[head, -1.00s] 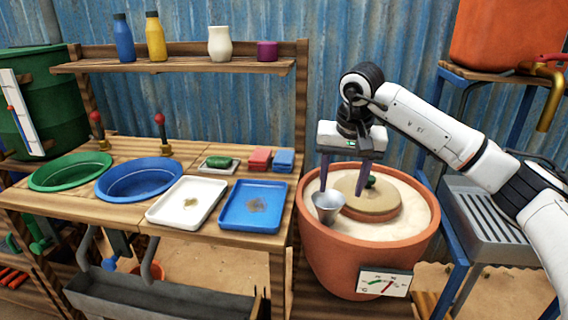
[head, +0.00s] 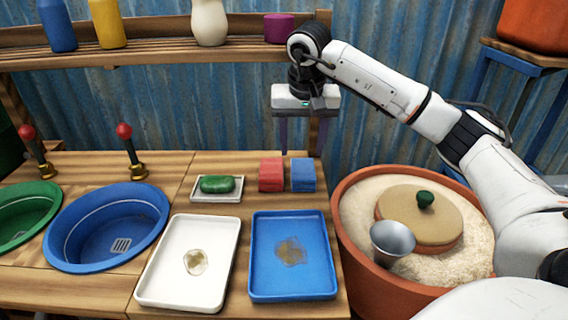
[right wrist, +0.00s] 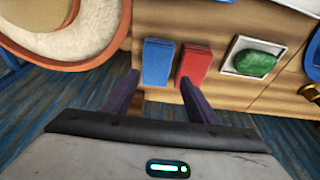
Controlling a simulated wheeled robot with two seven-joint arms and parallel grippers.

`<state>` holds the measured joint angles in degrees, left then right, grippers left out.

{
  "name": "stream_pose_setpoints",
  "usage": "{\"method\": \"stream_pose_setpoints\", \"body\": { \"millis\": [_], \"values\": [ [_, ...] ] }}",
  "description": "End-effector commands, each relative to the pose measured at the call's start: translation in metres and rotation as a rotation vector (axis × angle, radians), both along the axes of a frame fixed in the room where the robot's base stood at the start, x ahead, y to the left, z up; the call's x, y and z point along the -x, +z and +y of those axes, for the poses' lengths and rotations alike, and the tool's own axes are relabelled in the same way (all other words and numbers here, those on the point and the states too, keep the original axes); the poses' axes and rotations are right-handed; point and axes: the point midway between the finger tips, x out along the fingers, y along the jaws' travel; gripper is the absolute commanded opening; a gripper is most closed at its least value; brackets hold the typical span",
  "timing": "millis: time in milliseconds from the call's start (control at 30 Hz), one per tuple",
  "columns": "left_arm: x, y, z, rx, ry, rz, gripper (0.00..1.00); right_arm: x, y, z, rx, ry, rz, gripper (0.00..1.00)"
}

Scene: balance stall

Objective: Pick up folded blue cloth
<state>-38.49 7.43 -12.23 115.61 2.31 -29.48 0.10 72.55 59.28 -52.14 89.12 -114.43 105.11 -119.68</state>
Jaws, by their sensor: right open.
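The folded blue cloth (head: 303,174) lies on the wooden counter at its back right, just right of a folded red cloth (head: 271,174). In the right wrist view the blue cloth (right wrist: 158,63) is ahead of the fingers, left of the red cloth (right wrist: 194,65). My right gripper (head: 299,152) is open and empty, pointing down behind and above the cloths. In the right wrist view its fingers (right wrist: 160,95) are spread apart, with the blue cloth roughly ahead of the gap. My left gripper is not in view.
A green soap on a dish (head: 217,187) sits left of the red cloth. A white tray (head: 160,290) and a blue tray (head: 262,285) lie in front. A clay pot (head: 367,290) with sand, a lid and a metal cup stands right. A bottle shelf (head: 150,55) is behind.

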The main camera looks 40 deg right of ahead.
Motion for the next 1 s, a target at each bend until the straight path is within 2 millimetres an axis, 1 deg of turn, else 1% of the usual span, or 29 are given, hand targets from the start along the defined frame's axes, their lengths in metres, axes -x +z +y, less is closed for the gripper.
{"method": "stream_pose_setpoints", "body": {
  "millis": [33, 100, 200, 300, 433, 600, 700, 800, 1000],
  "values": [
    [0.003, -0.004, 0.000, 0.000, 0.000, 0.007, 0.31, -0.001, -0.010, -0.002, 0.001, -0.003, 0.004, 0.53],
    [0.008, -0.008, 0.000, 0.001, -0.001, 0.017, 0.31, -0.003, -0.021, -0.005, 0.001, -0.003, 0.005, 0.53],
    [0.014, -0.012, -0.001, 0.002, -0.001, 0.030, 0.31, -0.006, -0.034, -0.007, 0.000, -0.002, 0.004, 0.53],
    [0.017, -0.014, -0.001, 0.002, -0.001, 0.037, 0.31, -0.008, -0.040, -0.008, 0.000, -0.001, 0.001, 0.53],
    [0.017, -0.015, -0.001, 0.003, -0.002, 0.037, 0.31, -0.011, -0.051, -0.011, 0.001, -0.002, 0.003, 0.53],
    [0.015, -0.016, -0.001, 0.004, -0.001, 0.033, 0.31, -0.019, -0.075, -0.019, 0.000, -0.002, 0.004, 0.53],
    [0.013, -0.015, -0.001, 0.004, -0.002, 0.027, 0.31, -0.021, -0.086, -0.021, 0.001, -0.001, 0.002, 0.53],
    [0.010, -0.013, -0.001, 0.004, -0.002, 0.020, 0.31, -0.022, -0.090, -0.022, 0.001, -0.001, 0.000, 0.53],
    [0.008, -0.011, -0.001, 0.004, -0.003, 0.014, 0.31, -0.023, -0.090, -0.022, 0.001, -0.001, 0.000, 0.53]
  ]
}}
